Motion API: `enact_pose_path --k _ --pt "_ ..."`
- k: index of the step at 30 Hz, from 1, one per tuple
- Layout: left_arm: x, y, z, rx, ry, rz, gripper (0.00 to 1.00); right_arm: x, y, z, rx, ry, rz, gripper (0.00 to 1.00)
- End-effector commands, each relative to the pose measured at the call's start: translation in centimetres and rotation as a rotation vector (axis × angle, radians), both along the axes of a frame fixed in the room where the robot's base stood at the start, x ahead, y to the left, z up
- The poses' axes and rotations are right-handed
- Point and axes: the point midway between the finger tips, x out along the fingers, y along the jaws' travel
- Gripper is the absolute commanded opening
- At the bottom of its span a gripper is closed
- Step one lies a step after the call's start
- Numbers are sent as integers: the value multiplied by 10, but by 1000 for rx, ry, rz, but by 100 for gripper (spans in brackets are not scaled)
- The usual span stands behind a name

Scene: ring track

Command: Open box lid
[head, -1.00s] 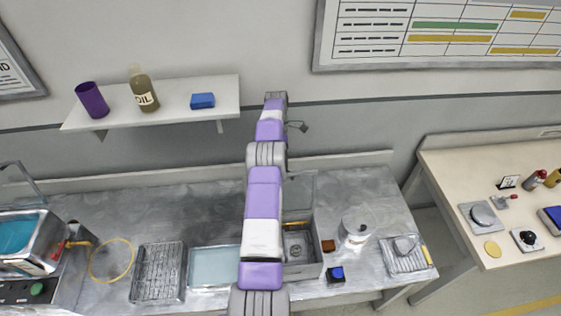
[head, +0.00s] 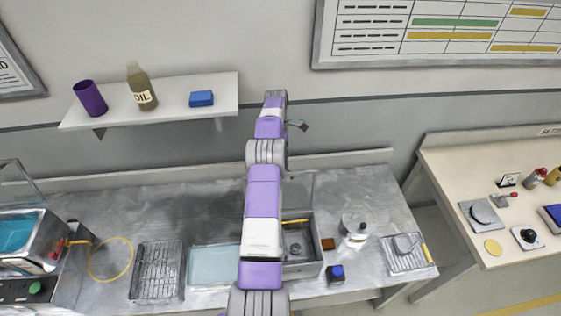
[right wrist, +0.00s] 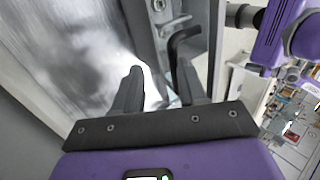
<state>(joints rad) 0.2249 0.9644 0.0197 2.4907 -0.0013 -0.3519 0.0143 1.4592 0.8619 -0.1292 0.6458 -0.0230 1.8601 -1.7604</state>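The grey box (head: 302,268) stands on the steel worktop, partly hidden behind my purple and white arm in the head view. Its top is open, and a round metal part and a yellow item show inside. A grey panel (head: 299,188), which looks like the raised lid, stands at the box's back edge. In the right wrist view my right gripper (right wrist: 158,92) has its two dark fingers apart. A black bent bar (right wrist: 184,42) is just beyond the right-hand finger, beside a grey metal edge; contact cannot be told. My left gripper cannot be made out.
A shelf (head: 175,105) hangs above. The worktop's back left is clear.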

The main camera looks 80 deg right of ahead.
Motion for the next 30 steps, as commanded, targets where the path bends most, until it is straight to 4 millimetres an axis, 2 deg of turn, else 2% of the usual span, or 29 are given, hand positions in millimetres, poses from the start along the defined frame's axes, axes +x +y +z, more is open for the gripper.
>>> enact_pose_path --k 9,12,18,30 --pt "0 0 4 0 0 0 23 1 -2 72 -23 -1 1 38" --pt "0 0 15 0 0 0 23 1 -2 87 -27 -1 1 38" --pt "0 0 21 0 0 0 23 0 -1 98 -32 0 0 38" --pt "0 0 21 0 0 0 23 0 -1 99 -33 0 0 38"
